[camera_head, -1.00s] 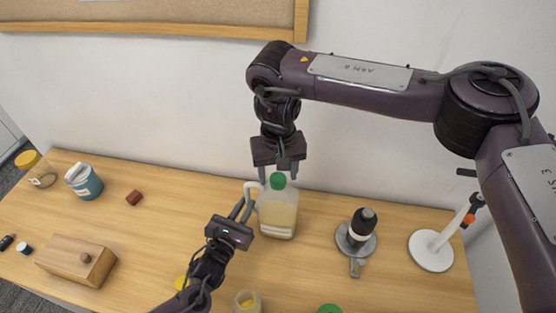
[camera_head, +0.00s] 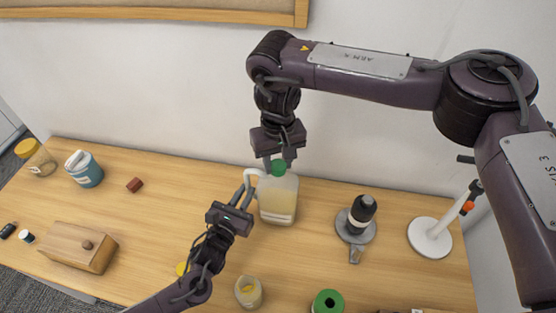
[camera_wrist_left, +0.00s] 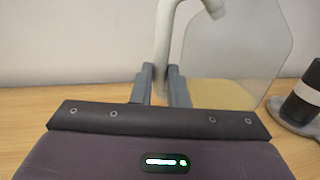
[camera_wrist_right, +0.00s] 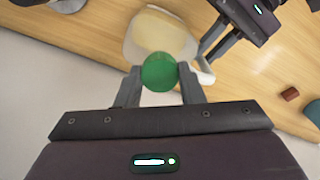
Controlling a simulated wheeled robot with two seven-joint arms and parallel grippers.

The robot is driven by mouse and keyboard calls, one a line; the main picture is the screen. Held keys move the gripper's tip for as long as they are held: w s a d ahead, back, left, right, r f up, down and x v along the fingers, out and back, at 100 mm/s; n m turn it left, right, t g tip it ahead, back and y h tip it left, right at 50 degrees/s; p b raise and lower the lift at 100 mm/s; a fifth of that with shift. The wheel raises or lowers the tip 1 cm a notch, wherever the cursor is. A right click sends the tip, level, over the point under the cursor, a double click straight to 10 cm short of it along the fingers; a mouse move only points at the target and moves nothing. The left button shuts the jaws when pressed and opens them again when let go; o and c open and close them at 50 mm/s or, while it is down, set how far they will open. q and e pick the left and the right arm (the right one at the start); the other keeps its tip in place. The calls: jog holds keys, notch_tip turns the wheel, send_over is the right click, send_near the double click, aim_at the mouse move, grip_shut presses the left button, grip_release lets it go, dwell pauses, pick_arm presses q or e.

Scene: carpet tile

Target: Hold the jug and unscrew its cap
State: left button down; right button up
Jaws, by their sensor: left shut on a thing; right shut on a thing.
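The jug (camera_head: 278,202) stands upright on the wooden table, translucent with pale yellowish liquid inside and a white handle on its left side. Its green cap (camera_head: 278,168) is on top. My left gripper (camera_head: 246,180) is shut on the jug's handle; the left wrist view shows the white handle (camera_wrist_left: 165,45) between the fingers. My right gripper (camera_head: 280,158) comes down from above and is shut on the cap. In the right wrist view the round green cap (camera_wrist_right: 159,72) sits between the two fingertips, with the jug below it.
A dark bottle on a grey stand (camera_head: 361,215) and a white-based stand (camera_head: 430,238) are to the right. A small jar (camera_head: 248,291) and a green ring (camera_head: 327,302) lie in front. A wooden box (camera_head: 78,247) and a blue tub (camera_head: 85,168) are on the left.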

jog(key=n, duration=1.4)
jog(key=shift+n, duration=0.4)
jog(key=n, duration=0.6)
jog(key=shift+r+n, duration=0.1)
jog(key=shift+n, duration=0.2)
jog(key=n, duration=0.6)
jog(key=shift+n, duration=0.3)
jog(key=n, duration=0.6)
jog(key=shift+n, duration=0.3)
jog(key=n, duration=0.6)
jog(key=shift+n, duration=0.4)
jog(key=n, duration=0.6)
jog(key=shift+r+n, duration=0.1)
jog(key=shift+n, duration=0.3)
jog(key=n, duration=0.4)
jog(key=shift+n, duration=0.3)
jog(key=shift+r, duration=0.2)
jog(key=shift+r, duration=0.9)
